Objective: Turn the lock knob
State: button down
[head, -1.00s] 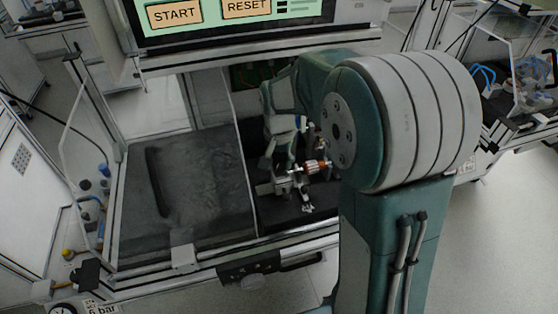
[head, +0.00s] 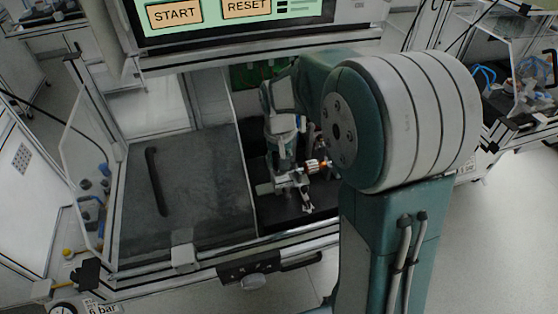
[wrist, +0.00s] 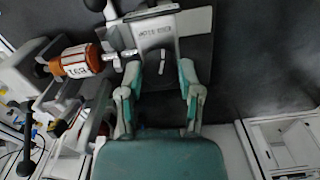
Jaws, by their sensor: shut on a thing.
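In the wrist view, my gripper (wrist: 159,72) has its two teal-and-grey fingers on either side of a grey block with dark lettering, which I take for the lock knob (wrist: 155,30). The fingertips are at the block's lower edge, and the gripper is shut on it. A small pale pin shows between the fingers. An orange-and-white stator (wrist: 80,61) lies on its side just left of the gripper. In the head view, my gripper (head: 283,172) is low in the right bay, beside the stator (head: 316,166); the knob is too small to make out there.
The dark bay floor (head: 200,190) left of the gripper is mostly clear, with a black bar handle (head: 155,180) over it. A screen (head: 215,18) with START and RESET buttons hangs above. The front rail (head: 225,258) edges the station.

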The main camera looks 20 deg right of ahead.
jog(key=n, duration=0.6)
jog(key=shift+n, duration=0.3)
jog(key=n, duration=0.5)
jog(key=shift+n, duration=0.4)
jog(key=shift+c, duration=1.3)
grip_release()
notch_tip(320, 180, up, 12)
